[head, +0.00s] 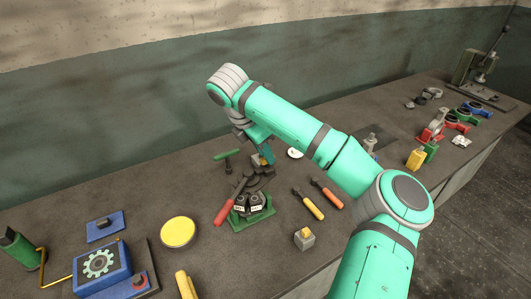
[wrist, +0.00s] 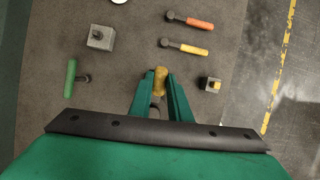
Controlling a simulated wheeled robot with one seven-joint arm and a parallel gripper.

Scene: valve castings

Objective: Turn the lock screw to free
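The lock screw appears as a yellow head (wrist: 160,80), between my fingertips in the wrist view. In the head view my gripper (head: 266,152) partly hides the screw. The screw's shank is hidden.
A grey block with a yellow top (head: 304,240) is in front. A yellow disc (head: 178,232) and blue gear box (head: 100,268) are left.

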